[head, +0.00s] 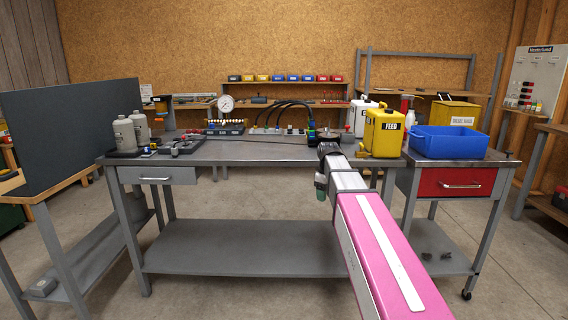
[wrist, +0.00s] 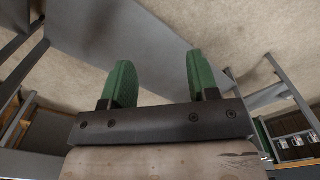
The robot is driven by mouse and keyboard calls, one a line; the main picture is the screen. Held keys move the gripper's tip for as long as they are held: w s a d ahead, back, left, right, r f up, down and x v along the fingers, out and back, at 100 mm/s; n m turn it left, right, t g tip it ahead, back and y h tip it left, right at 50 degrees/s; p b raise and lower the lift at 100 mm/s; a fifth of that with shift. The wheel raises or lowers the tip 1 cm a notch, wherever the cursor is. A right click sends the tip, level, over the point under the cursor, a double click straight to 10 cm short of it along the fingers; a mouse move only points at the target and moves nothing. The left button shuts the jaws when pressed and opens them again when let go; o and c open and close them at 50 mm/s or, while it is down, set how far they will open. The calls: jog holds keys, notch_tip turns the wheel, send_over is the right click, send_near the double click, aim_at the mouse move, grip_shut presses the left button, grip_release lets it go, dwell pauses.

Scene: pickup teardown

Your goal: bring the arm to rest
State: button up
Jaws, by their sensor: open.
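My arm, with a pink link, reaches forward from the lower right of the head view to the front edge of the workbench (head: 270,153). In the wrist view, my gripper (wrist: 158,75) has two green fingers standing wide apart. Nothing is between them. Behind them are pale floor and a grey surface, probably the bench's lower shelf.
Grey bottles (head: 125,135), a gauge (head: 226,103) and black hoses (head: 290,108) are left. A dark panel (head: 70,135) stands at far left.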

jog(key=s+d+f+m, duration=0.2)
jog(key=s+f+m, duration=0.7)
jog(key=s+f, duration=1.1)
notch_tip(320, 180, down, 4)
jog(key=shift+s+d+f+m, duration=0.25)
jog(key=shift+s+m, duration=0.05)
jog(key=shift+m, duration=0.1)
dwell(0.6)
